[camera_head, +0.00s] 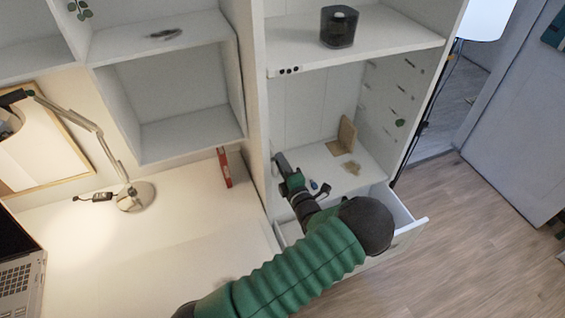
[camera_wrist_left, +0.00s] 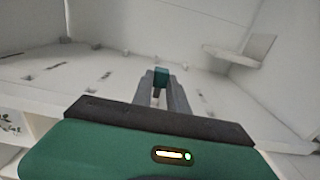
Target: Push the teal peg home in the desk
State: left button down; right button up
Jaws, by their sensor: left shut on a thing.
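The teal peg (camera_wrist_left: 161,77) shows as a small dark teal block at the fingertips in the left wrist view. My left gripper (camera_wrist_left: 161,88) is shut on it, with a grey finger on each side. In the head view my left gripper (camera_head: 280,162) is inside the lower right shelf compartment of the white desk (camera_head: 320,160), close to its left wall. The peg cannot be made out there. White panels with several small dark slots (camera_wrist_left: 106,75) lie beyond the peg in the wrist view. I cannot tell whether the peg touches a slot. My right gripper is not in view.
An open drawer (camera_head: 408,226) sits below the compartment, beneath my forearm. A brown wooden piece (camera_head: 347,133) and a small blue object (camera_head: 314,184) are on the compartment floor. A black device (camera_head: 339,27) stands on the shelf above. A red item (camera_head: 224,168) and lamp (camera_head: 136,196) stand left.

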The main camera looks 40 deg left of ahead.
pick_arm(q)
jog(key=shift+s+a+p, duration=0.35)
jog(key=shift+s+p, duration=0.1)
jog(key=shift+s, duration=0.2)
jog(key=shift+s+a+p, duration=0.3)
jog(key=shift+s+p, duration=0.15)
jog(key=shift+s, duration=0.15)
jog(key=c, duration=1.2)
grip_release()
jog(key=shift+c, duration=0.2)
jog(key=shift+d, duration=0.1)
